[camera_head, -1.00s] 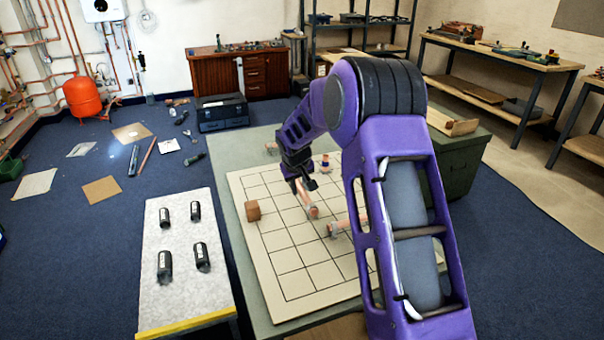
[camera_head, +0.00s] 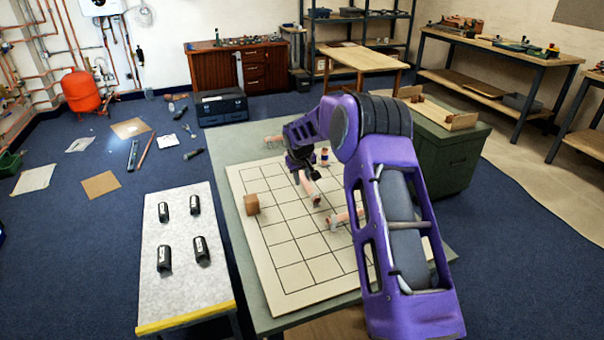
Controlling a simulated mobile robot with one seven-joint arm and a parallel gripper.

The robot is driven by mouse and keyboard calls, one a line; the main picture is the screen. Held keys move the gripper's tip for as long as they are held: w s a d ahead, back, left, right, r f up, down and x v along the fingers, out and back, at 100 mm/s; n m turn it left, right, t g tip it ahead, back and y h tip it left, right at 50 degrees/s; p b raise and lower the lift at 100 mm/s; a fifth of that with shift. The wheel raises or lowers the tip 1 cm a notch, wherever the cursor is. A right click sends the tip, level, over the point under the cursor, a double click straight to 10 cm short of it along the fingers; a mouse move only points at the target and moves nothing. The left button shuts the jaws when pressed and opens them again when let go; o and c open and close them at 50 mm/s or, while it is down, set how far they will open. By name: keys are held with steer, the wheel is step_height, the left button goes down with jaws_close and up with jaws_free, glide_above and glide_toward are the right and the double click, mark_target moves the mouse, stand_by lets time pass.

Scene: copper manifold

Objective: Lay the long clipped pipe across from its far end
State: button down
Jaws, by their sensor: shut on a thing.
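My gripper (camera_head: 298,172) is over the far middle of the gridded board (camera_head: 290,262), shut on a copper pipe (camera_head: 309,186) at its far end. The pipe slants from the gripper down to the right, and its near end has a pale clip or fitting. The fingertips are small and partly hidden by the wrist. A second copper pipe (camera_head: 343,219) with a pale clip lies right of it, partly hidden behind my arm. I cannot tell whether the held pipe touches the board.
A small blue-and-copper piece (camera_head: 324,155) stands beyond the gripper. A side table (camera_head: 180,290) at left holds several black cylinders. A wooden tray (camera_head: 445,118) rests on the green cabinet at right. The board's near half is mostly clear.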

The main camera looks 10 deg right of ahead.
steer(key=shift+f+b, duration=1.65)
steer(key=shift+f, duration=1.05)
steer(key=shift+f+b, duration=0.3)
steer(key=shift+f, duration=0.05)
steer(key=c, duration=0.6)
jaws_free()
steer(key=shift+r+p, duration=2.35)
steer(key=shift+r, duration=2.15)
